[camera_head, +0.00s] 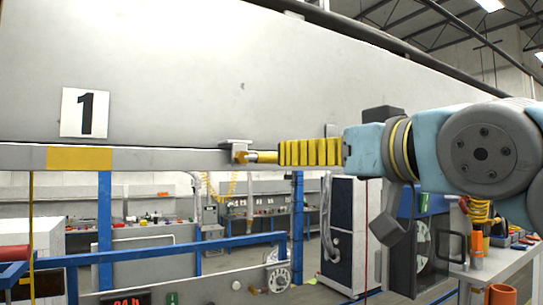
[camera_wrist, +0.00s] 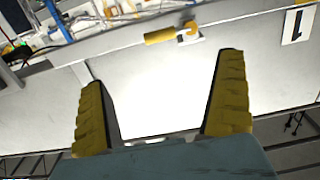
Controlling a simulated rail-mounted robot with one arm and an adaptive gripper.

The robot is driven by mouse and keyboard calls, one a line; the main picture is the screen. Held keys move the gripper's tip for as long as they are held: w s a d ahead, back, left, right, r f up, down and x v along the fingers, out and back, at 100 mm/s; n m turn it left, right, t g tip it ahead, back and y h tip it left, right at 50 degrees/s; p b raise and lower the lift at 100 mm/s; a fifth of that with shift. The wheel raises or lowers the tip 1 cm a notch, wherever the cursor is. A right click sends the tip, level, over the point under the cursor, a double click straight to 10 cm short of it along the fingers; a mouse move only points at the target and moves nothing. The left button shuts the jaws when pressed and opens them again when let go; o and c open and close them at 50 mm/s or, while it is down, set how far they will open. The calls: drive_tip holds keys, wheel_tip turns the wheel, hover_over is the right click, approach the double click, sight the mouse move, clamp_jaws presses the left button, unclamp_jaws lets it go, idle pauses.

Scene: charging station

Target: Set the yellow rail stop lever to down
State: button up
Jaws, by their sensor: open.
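The yellow rail stop lever (camera_head: 263,157) sticks out roughly level to the right from a grey bracket (camera_head: 238,152) on the rail. In the wrist view, which is upside down, the lever (camera_wrist: 163,35) lies beyond the fingertips, within the gap between them, with its pivot at the pale bracket (camera_wrist: 190,36). My gripper (camera_head: 283,152) has yellow ribbed fingers and is just right of the lever, close to its free end. In the wrist view, my gripper (camera_wrist: 162,72) is open, with nothing between its fingers. The head view hides the far finger.
The grey rail (camera_head: 150,158) carries a yellow painted band (camera_head: 80,158) left of the bracket, below a number 1 sign (camera_head: 85,112). A large pale panel (camera_head: 200,70) rises above the rail. Blue frames (camera_head: 105,220) and a dark cabinet (camera_head: 350,232) stand below.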

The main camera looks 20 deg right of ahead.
sight(270, 159)
drive_tip(key=w+p, duration=0.1)
drive_tip(key=w, duration=0.4)
drive_tip(key=w+a+p, duration=0.1)
drive_tip(key=w, duration=0.4)
drive_tip(key=w+a+p, duration=0.1)
drive_tip(key=w+p, duration=0.1)
drive_tip(key=w, duration=0.3)
drive_tip(key=c, duration=1.2)
drive_tip(key=shift+a+f, duration=0.1)
